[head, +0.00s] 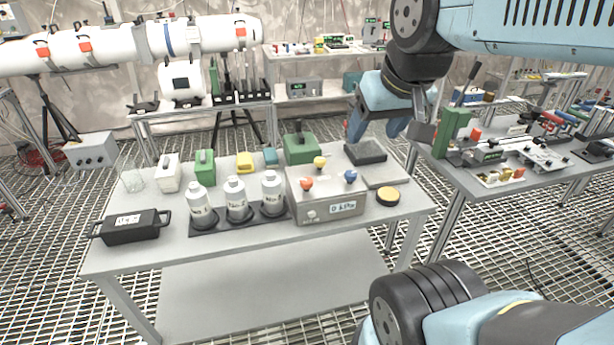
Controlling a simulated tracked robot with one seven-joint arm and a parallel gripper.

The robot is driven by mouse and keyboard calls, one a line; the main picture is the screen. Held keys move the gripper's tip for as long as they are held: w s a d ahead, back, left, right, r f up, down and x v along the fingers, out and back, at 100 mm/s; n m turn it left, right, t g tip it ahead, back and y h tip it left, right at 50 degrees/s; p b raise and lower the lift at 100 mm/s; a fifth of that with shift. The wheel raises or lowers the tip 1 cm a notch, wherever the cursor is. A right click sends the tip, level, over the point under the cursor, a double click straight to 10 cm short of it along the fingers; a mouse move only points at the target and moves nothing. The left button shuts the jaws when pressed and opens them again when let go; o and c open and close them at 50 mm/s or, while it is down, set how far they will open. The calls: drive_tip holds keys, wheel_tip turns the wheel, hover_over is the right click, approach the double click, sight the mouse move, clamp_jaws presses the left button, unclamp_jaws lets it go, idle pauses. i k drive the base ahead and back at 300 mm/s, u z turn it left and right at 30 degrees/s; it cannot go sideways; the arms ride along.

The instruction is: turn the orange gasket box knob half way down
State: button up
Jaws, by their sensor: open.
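A grey box (342,203) with a small display stands at the right part of the near table. Its top carries an orange knob (306,183) at the front left, a yellow knob (320,162) at the back and a blue knob (351,176) at the right. My gripper (375,133) hangs above and behind the right side of this box, apart from the knobs. It is open and its fingers point down, with nothing seen between them. The orange knob is in plain view; its exact turn angle is too small to tell.
Several white bottles (236,198) stand in a dark rack left of the box. A yellow-topped round item (387,195) is at its right, and a dark tray (365,152) lies behind. A green case (301,149) stands behind the box. A black container (130,224) is front left.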

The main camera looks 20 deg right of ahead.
sight(306, 183)
drive_tip(key=u, duration=0.75)
drive_tip(key=k, duration=1.3)
drive_tip(key=z, duration=0.7)
drive_tip(key=i, duration=1)
